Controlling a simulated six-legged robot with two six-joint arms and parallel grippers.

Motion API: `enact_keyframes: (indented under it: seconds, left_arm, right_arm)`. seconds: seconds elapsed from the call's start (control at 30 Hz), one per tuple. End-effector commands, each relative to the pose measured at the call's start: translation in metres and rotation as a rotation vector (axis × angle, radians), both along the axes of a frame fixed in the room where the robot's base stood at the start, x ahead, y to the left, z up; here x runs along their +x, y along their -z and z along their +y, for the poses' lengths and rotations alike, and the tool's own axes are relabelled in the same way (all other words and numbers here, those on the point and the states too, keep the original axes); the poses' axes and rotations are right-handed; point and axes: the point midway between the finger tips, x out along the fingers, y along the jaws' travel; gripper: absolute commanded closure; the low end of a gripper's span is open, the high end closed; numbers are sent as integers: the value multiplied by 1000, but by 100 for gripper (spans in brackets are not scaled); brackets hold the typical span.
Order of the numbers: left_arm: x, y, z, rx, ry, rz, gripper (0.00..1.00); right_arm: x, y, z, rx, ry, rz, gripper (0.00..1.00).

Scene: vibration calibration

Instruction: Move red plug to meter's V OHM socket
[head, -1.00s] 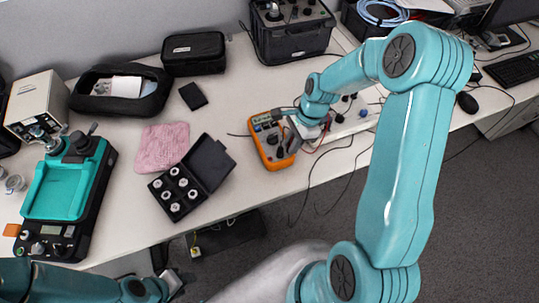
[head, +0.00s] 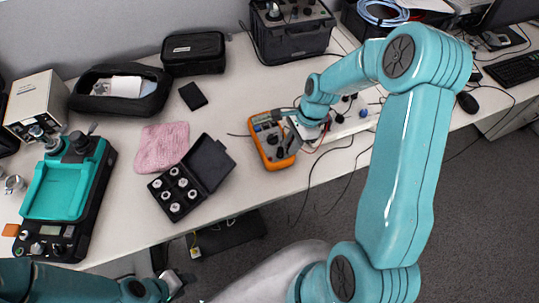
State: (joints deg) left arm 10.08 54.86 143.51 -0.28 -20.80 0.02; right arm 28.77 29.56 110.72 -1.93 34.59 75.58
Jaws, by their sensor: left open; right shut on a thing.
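The orange multimeter (head: 272,160) lies on the table right of centre, with its display toward the back. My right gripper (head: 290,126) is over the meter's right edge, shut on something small. The held thing, likely the red plug, is hidden by the gripper and too small to make out. The V OHM socket cannot be made out either. Thin leads run from beside the gripper toward the table's front edge. My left gripper (head: 176,284) is open and low at the bottom left, in front of the table, away from the meter.
An open black case of weights (head: 208,163) stands left of the meter. A pink cloth (head: 162,147), a teal-topped shaker (head: 62,189) and a black box (head: 194,54) are further left. A dark case (head: 292,40) is at the back. Table between cloth and dark case is mostly clear.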

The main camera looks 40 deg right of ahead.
Motion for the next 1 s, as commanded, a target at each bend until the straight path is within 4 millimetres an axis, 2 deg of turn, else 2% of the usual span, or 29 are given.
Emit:
enact_keyframes:
  seconds: [0.27,0.3,0.4,0.73,1.0]
  left_arm:
    - [0,1,0,0,0,0,57]
    - [0,1,0,0,0,0,57]
    - [0,1,0,0,0,0,57]
    - [0,0,0,0,0,0,57]
    - [0,-11,0,0,0,0,57]
  right_arm:
    - [-1,3,0,0,-1,2,100]
    - [-1,3,0,0,-1,2,79]
    - [-1,2,0,0,-1,2,52]
    - [0,1,0,0,0,1,52]
    - [-1,-13,-4,0,0,0,52]
